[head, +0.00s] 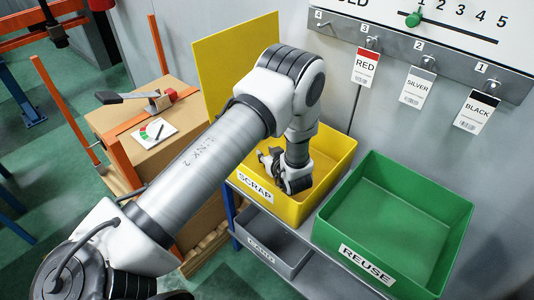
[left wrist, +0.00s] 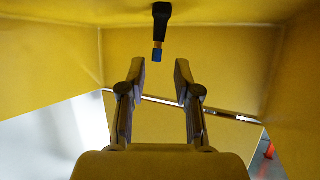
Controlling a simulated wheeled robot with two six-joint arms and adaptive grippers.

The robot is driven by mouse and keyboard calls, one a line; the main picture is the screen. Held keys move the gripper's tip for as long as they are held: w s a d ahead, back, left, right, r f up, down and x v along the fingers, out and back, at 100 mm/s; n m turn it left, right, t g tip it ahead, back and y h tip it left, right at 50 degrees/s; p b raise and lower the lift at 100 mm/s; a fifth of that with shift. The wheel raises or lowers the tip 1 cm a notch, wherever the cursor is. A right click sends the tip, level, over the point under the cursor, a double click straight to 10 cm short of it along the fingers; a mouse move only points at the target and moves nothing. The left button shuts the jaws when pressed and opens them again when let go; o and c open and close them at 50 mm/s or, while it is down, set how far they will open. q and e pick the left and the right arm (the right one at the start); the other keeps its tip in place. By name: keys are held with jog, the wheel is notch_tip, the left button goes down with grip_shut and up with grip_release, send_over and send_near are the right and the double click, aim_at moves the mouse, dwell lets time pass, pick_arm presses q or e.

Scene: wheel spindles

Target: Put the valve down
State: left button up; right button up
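My left gripper (head: 268,165) is inside the yellow SCRAP bin (head: 333,165) in the head view, low between its walls. In the left wrist view its two fingers (left wrist: 160,75) stand apart with nothing between them. The valve (left wrist: 160,28), a small black piece with a blue and brownish end, shows past the fingertips at the top middle, against the yellow of the bin. A gap shows between it and the fingers. I cannot make out the valve in the head view. My right gripper is in neither view.
A green REUSE bin (head: 365,252) stands right of the yellow one. A grey bin (head: 272,244) sits on a lower shelf. A yellow panel (head: 232,62) rises behind. A cardboard box (head: 120,120) stands left. RED (head: 367,68), SILVER (head: 418,88) and BLACK (head: 476,112) tags hang on the wall.

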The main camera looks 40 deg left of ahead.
pick_arm(q)
jog(key=shift+s+d+r+p, duration=0.1)
jog(key=shift+d+r+p, duration=0.15)
jog(key=shift+r, duration=0.15)
jog(key=shift+d+r+p, duration=0.1)
jog(key=shift+r+p, duration=0.1)
jog(key=shift+r, duration=0.2)
jog(key=v, duration=0.6)
jog(key=shift+s+d, duration=0.2)
jog(key=shift+s, duration=0.05)
jog(key=shift+r, duration=0.2)
